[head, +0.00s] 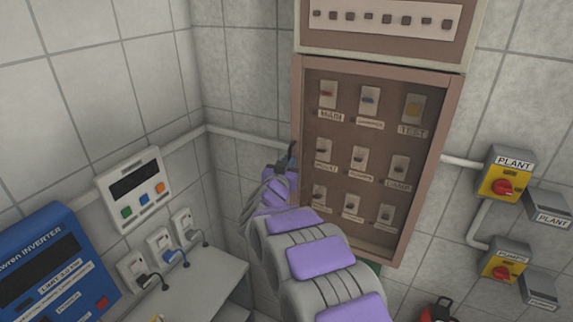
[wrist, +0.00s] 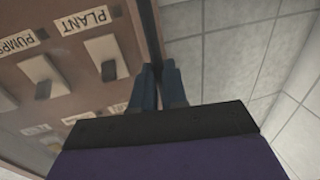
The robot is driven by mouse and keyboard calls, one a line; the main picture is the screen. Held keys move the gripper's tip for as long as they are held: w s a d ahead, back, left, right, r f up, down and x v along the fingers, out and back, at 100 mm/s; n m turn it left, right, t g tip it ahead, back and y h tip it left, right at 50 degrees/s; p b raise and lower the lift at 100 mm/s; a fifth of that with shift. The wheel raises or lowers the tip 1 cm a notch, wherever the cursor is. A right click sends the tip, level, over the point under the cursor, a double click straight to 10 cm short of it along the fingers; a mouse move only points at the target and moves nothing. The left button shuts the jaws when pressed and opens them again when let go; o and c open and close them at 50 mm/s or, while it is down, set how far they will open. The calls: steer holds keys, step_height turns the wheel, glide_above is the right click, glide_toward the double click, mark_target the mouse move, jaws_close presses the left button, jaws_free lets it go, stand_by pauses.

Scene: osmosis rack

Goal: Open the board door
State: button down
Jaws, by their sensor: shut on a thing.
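The board (head: 452,125) is a brown wall cabinet with rows of labelled switches, seen in the middle of the head view. Its board door (head: 298,100) shows as a brown frame edge at the left; the switches are visible inside the frame. I cannot tell whether the door stands slightly ajar. My gripper (head: 291,153) is at the left edge of the board, about mid-height. The fingertips' exact contact is partly hidden.
A blue inverter (head: 50,265), a white control box (head: 135,188) and several plugged sockets (head: 160,245) are on the left. Yellow PLANT (head: 505,175) and PUMPS (head: 504,264) switches are on the right wall. A conduit (head: 250,140) runs left of the board.

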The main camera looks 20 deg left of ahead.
steer(key=shift+f, duration=0.3)
steer(key=shift+s, duration=0.1)
